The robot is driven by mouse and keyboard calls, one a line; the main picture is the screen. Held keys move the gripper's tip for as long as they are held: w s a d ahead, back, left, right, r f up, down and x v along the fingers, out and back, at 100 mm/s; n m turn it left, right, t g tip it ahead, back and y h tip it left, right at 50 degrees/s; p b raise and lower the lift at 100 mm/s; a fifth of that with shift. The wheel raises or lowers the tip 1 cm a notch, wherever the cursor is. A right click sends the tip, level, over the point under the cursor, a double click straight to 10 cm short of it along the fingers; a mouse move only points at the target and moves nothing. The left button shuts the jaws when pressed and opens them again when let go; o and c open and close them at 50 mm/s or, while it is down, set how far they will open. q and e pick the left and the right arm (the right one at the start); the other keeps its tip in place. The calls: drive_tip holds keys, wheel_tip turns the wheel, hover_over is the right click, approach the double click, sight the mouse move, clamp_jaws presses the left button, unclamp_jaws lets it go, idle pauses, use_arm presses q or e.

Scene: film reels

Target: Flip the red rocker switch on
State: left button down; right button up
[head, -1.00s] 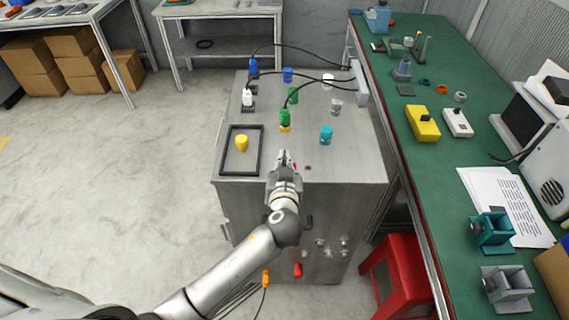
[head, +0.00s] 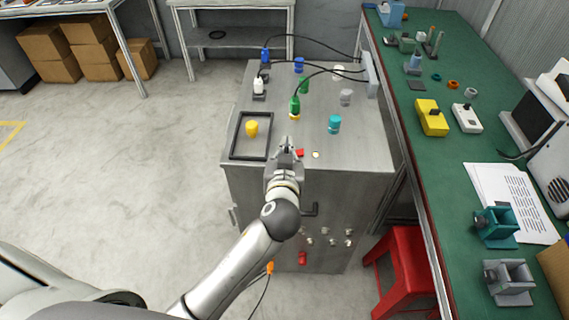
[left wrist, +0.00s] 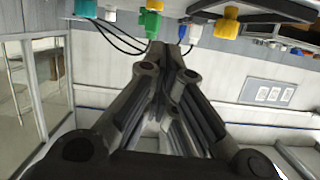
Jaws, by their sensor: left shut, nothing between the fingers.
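The red rocker switch (head: 299,152) is on the grey cabinet top (head: 365,163) near its front edge, partly hidden by my gripper. A small round indicator (head: 316,154) right of it glows pale yellow. My left gripper (head: 287,142) is shut and empty, its fingertips at the left side of the switch; I cannot tell whether they touch it. My right gripper is not in view.
A yellow plug (head: 252,128) stands in a dark tray (head: 235,152) to the left. A green plug (head: 295,105) with a cable and a teal connector (head: 334,124) stand behind the switch. A green bench (head: 445,155) runs along the right, with a red stool (head: 402,270) below.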

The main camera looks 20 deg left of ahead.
use_arm(q)
drive_tip(key=b+v, duration=0.1)
drive_tip(key=v, duration=0.3)
drive_tip(key=shift+s, duration=0.4)
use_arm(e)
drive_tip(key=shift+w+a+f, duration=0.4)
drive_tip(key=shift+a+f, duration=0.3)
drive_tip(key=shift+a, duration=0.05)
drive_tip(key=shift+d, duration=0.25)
